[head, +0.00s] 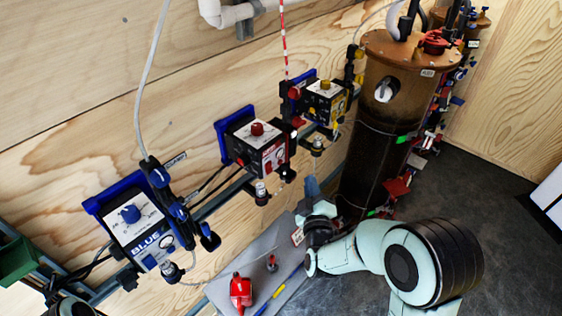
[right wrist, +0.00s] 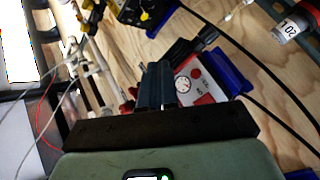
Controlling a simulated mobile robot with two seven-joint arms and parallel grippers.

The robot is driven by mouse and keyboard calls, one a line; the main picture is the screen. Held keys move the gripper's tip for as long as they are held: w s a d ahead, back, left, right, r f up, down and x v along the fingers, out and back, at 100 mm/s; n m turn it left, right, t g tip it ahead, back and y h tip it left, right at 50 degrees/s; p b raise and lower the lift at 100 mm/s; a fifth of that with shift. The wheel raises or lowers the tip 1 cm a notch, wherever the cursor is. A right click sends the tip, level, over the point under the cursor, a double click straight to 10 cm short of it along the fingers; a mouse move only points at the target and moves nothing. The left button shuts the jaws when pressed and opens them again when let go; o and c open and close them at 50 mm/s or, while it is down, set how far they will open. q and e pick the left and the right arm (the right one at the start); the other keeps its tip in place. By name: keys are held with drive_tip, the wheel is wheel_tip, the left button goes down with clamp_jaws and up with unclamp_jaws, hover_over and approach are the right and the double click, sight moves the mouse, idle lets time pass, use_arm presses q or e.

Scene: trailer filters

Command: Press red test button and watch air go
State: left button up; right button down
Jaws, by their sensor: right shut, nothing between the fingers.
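The red control box (head: 262,160) hangs on the plywood wall with a red knob (head: 257,129) on top. In the right wrist view its red and white face (right wrist: 205,88) shows a round gauge (right wrist: 183,85) and a small red button (right wrist: 196,73). My right gripper (head: 311,186) is shut and empty, below and to the right of the red box in the head view. In the right wrist view its fingertips (right wrist: 158,80) overlap the left edge of the box face. I cannot tell whether they touch it.
A blue box (head: 142,240) and a yellow box (head: 326,105) flank the red one. A tall brown filter cylinder (head: 376,120) stands to the right. A grey bench (head: 262,248) below holds a red tool (head: 240,292). Hoses and cables hang along the wall.

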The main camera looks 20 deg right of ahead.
drive_tip(key=p, duration=0.1)
approach(285, 157)
drive_tip(key=w+d, duration=0.3)
use_arm(q)
drive_tip(key=shift+w+r, duration=0.65)
drive_tip(key=shift+r, duration=0.25)
use_arm(e)
drive_tip(key=shift+w+a+r, duration=0.15)
drive_tip(key=shift+w+a, duration=0.05)
drive_tip(key=shift+a, duration=0.25)
drive_tip(key=shift+w, duration=0.1)
idle(0.5)
use_arm(q)
drive_tip(key=shift+s+f, duration=0.1)
drive_tip(key=shift+f, duration=0.05)
use_arm(e)
drive_tip(key=shift+w+a, duration=0.2)
drive_tip(key=shift+w, duration=0.1)
